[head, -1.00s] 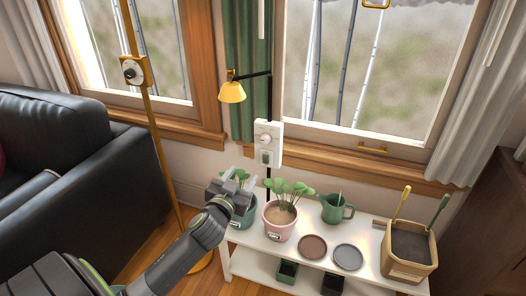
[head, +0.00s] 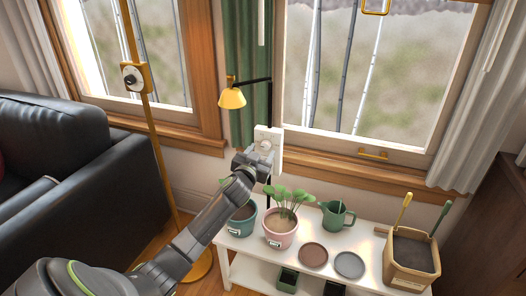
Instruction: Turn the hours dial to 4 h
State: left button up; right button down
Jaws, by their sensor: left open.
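A white control box (head: 277,133) is fixed on the black post of the small yellow lamp, in front of the window wall. Its round dial is hidden behind my left gripper, so I cannot read its setting. My left gripper (head: 264,147) is open and right in front of the box, at the dial's height. I cannot tell whether its fingers touch the dial. Another round dial (head: 133,78) sits on a yellow plate on the tall yellow pole at left; its markings are too small to read. My right gripper is not in view.
A white plant bench (head: 318,258) below holds a teal pot (head: 241,222), a pink pot (head: 279,238), a green watering can (head: 337,214), two saucers and a tan tool crate (head: 411,276). The yellow lamp head (head: 231,98) hangs just above left. A black sofa (head: 75,165) stands at left.

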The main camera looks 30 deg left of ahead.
aim_at(266, 145)
pick_arm(q)
jog(key=shift+x, duration=1.15)
jog(key=c, duration=1)
